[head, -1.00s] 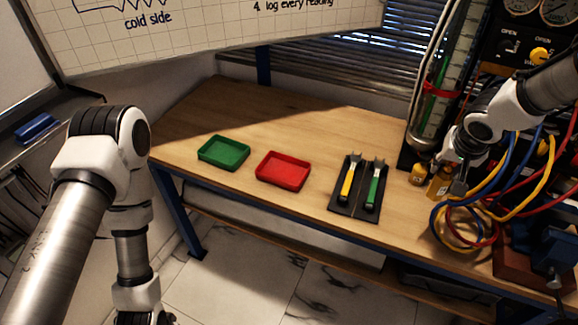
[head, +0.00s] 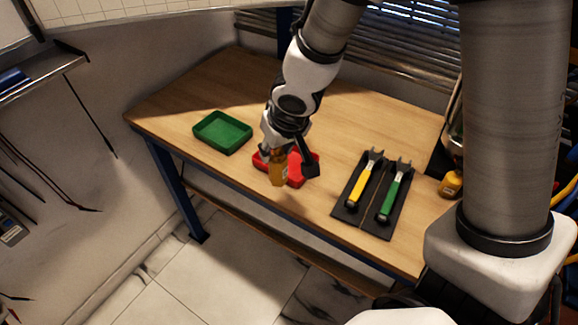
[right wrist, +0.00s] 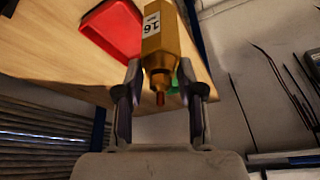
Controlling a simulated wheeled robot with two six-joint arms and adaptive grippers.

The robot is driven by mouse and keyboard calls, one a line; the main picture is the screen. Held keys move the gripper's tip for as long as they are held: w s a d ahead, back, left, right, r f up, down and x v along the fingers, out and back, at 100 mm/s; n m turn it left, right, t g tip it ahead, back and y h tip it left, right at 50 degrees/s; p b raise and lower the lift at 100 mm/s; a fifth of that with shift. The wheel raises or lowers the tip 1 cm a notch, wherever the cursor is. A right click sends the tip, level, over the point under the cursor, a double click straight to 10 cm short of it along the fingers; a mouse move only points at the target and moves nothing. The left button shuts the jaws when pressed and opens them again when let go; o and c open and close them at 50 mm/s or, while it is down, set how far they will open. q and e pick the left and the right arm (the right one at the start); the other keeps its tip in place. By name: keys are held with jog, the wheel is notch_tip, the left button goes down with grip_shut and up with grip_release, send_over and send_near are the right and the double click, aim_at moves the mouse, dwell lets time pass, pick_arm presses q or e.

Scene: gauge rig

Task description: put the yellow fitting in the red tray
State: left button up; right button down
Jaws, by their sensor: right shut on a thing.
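The yellow fitting (head: 278,170) is a block with a label, and it is gripped by my right gripper (head: 289,166). In the right wrist view the fitting (right wrist: 160,38) shows its label reading 16, between the fingers of the gripper (right wrist: 160,100). The red tray (head: 297,178) is on the bench, partly hidden behind the fitting and gripper in the head view. In the right wrist view the red tray (right wrist: 112,30) shows beside the fitting, apart from it. The fitting is held up in the air. My left gripper is not in view.
A green tray (head: 222,132) sits left of the red tray. A black mat (head: 370,197) with a yellow-handled and a green-handled tool lies to the right. Another yellow piece (head: 451,184) stands at the bench's right. Bare wood (head: 200,95) lies behind the green tray.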

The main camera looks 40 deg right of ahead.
aim_at(282, 163)
jog(key=shift+n, duration=0.4)
jog(key=s+f, duration=0.1)
jog(key=s+a+f+b, duration=0.2)
jog(key=shift+f, duration=0.35)
jog(key=w+d+b, duration=0.2)
jog(key=d, duration=0.1)
jog(key=shift+w+f, duration=0.4)
jog(key=w+d+f, duration=0.1)
jog(key=w+d, duration=0.1)
jog(key=w, duration=0.1)
jog(key=w+d+f, duration=0.1)
jog(key=w+d, duration=0.1)
jog(key=w, duration=0.1)
jog(key=w+d+f+p, duration=0.1)
jog(key=w+d, duration=0.2)
jog(key=shift+w+f, duration=0.35)
jog(key=shift+f, duration=0.05)
jog(key=shift+w+f, duration=0.1)
jog(key=shift+w, duration=0.05)
jog(key=shift+f, duration=0.15)
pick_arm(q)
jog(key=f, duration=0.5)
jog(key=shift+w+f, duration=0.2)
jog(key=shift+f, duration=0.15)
pick_arm(e)
jog(key=c, duration=0.7)
grip_release()
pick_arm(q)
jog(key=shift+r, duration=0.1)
